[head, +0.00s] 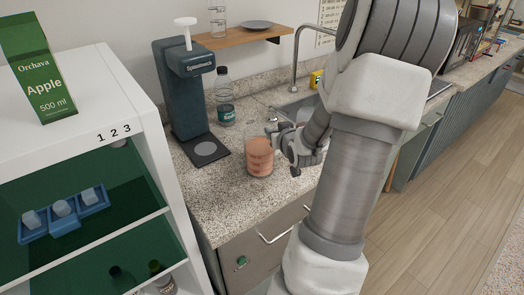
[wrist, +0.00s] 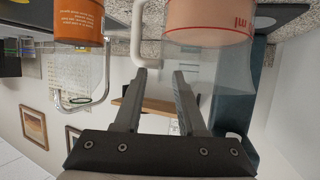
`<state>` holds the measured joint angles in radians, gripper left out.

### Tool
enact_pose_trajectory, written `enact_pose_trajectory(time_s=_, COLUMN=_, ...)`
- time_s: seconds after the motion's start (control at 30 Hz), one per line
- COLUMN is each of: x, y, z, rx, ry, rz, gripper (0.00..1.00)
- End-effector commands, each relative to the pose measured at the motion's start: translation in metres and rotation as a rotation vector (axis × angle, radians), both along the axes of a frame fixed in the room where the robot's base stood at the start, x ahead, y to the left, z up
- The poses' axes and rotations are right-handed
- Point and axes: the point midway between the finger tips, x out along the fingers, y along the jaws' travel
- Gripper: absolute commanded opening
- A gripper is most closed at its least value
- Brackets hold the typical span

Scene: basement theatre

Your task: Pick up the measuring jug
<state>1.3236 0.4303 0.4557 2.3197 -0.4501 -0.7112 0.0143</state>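The measuring jug (head: 259,158) stands upright on the speckled counter and looks clear with pinkish contents. In the wrist view, which is upside down, the jug (wrist: 210,22) shows "ml" lettering and a pale handle (wrist: 138,35) on its left. My gripper (head: 277,135) is just right of the jug in the head view. In the wrist view, my gripper (wrist: 160,72) is open, its two fingers apart with the handle close to their tips. Nothing is visibly held. Whether a finger touches the handle, I cannot tell.
A dark blue dispenser (head: 187,90) and a bottle (head: 225,98) stand behind the jug. An orange container (wrist: 78,18) is to one side in the wrist view. A white shelf unit (head: 95,85) stands left. The sink tap (head: 295,60) is behind my arm. The counter before the jug is clear.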

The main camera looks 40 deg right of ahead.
Motion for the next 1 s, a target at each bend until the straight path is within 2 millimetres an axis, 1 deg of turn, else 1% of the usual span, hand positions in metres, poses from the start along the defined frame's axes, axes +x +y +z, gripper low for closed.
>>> enact_pose_trajectory(time_s=0.07, x=0.0001, y=0.0001, z=0.0001, rx=0.000, ry=0.000, rz=0.000, gripper=0.38)
enact_pose_trajectory(time_s=0.2, x=0.0001, y=0.0001, z=0.0002, rx=0.000, ry=0.000, rz=0.000, gripper=0.13)
enact_pose_trajectory(time_s=0.27, x=0.0000, y=0.0000, z=0.0001, rx=0.000, ry=0.000, rz=0.000, gripper=0.02)
enact_pose_trajectory(time_s=0.3, x=0.0000, y=0.0000, z=0.0001, rx=0.000, ry=0.000, rz=0.000, gripper=0.00)
enact_pose_trajectory(time_s=1.0, x=-0.0013, y=0.0001, z=-0.0023, rx=0.004, ry=0.005, rz=-0.002, gripper=0.00)
